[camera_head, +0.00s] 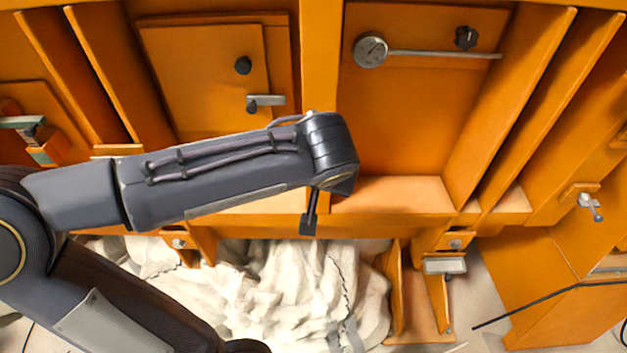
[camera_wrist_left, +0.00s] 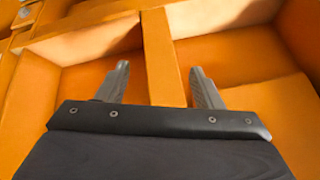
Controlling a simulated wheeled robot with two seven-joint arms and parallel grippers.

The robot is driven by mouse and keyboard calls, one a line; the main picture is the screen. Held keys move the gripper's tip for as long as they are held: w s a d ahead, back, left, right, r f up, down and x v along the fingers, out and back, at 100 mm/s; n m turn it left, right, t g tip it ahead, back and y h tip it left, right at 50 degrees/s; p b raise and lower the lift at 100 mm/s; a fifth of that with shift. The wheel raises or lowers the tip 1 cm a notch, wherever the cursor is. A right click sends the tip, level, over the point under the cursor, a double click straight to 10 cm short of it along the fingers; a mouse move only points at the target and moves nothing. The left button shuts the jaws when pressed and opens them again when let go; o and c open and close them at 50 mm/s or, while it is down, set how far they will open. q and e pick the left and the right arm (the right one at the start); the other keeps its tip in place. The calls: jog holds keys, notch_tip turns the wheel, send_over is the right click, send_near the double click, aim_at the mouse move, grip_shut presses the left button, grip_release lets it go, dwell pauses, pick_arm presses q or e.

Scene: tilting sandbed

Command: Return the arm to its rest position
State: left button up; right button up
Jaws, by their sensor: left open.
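My left arm (camera_head: 215,175) comes in from the left of the head view and stretches across to the middle, in front of the orange sandbed frame (camera_head: 318,60). Its wrist end (camera_head: 330,150) lies over the lower end of the central upright. Only a small dark part shows below the wrist there; the jaws are mostly hidden. In the left wrist view the left gripper (camera_wrist_left: 160,84) is open, its two grey fingers wide apart with nothing held. An orange bar (camera_wrist_left: 161,60) passes between and beyond them in the picture; I cannot tell its distance. My right gripper is not in view.
A round gauge (camera_head: 370,50) with a rod and a black knob (camera_head: 465,37) are on the upper right panel. A door panel (camera_head: 205,80) with a handle (camera_head: 265,101) is upper left. Crumpled white cloth-like material (camera_head: 290,290) lies below. A thin black cable (camera_head: 545,298) crosses lower right.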

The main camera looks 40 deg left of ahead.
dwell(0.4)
pick_arm(q)
jog(key=s+d+f+m+h, duration=0.3)
jog(key=s+d+f+h, duration=0.6)
jog(key=s+d, duration=0.2)
jog(key=shift+s+d+f, duration=0.35)
jog(key=shift+s+f, duration=0.05)
jog(key=shift+s, duration=0.7)
